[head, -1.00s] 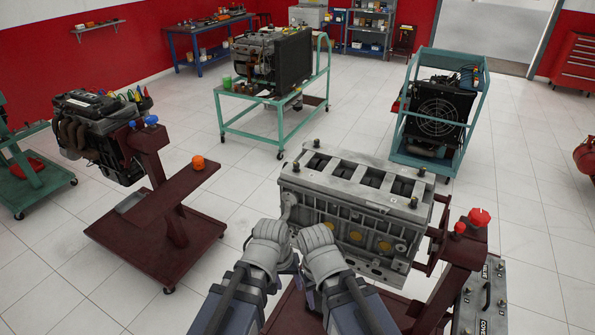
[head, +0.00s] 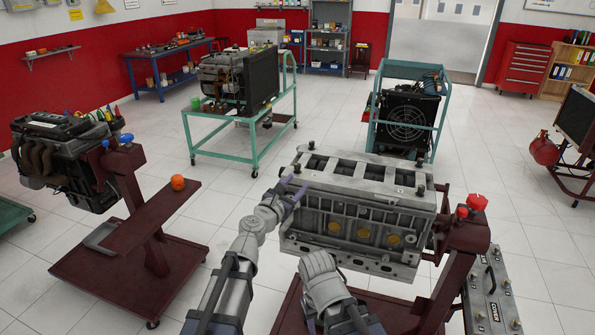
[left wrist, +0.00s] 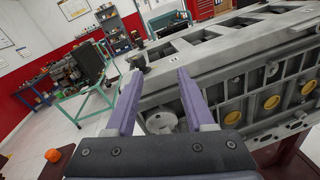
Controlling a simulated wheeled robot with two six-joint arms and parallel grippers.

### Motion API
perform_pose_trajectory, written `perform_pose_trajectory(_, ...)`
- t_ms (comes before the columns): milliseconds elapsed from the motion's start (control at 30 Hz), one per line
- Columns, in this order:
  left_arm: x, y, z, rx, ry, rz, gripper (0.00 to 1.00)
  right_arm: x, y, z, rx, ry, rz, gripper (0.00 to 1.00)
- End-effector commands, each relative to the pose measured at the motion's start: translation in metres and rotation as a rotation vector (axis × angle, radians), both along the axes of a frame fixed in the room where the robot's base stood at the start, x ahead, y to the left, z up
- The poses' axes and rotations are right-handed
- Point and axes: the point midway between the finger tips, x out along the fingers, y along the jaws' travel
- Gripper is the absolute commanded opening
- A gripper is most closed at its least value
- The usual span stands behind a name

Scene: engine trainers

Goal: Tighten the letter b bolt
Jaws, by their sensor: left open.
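The grey engine block (head: 360,215) sits on a dark red stand, with dark bolts standing at its top corners. I cannot read which is letter b. My left gripper (head: 290,190) is at the block's left end, near the bolt (head: 297,168) at that front left corner. In the left wrist view my left gripper (left wrist: 160,73) is open and empty, and the bolt (left wrist: 138,60) shows upright just beyond the left fingertip. The engine block (left wrist: 235,80) fills the right of that view. My right wrist is low in front of the block in the head view, its fingers hidden.
A red knob (head: 477,202) tops the stand at the right. A metal case (head: 490,295) lies beside it. A dark red stand with another engine (head: 60,150) is at left, with an orange knob (head: 178,182). Green carts (head: 240,130) are behind, with free floor between.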

Motion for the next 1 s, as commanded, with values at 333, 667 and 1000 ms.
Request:
perform_pose_trajectory(333, 0.016, 0.022, 0.007, -0.25, 0.06, 0.112, 0.54, 0.0, 0.0, -0.003, 0.0, 0.0, 0.0, 0.54)
perform_pose_trajectory(667, 0.042, 0.012, 0.007, -0.244, 0.059, 0.11, 0.54, 0.0, 0.0, -0.003, 0.0, 0.0, 0.0, 0.54)
perform_pose_trajectory(1000, 0.086, -0.004, 0.007, -0.243, 0.059, 0.109, 0.54, 0.0, 0.0, -0.003, 0.0, 0.0, 0.0, 0.54)
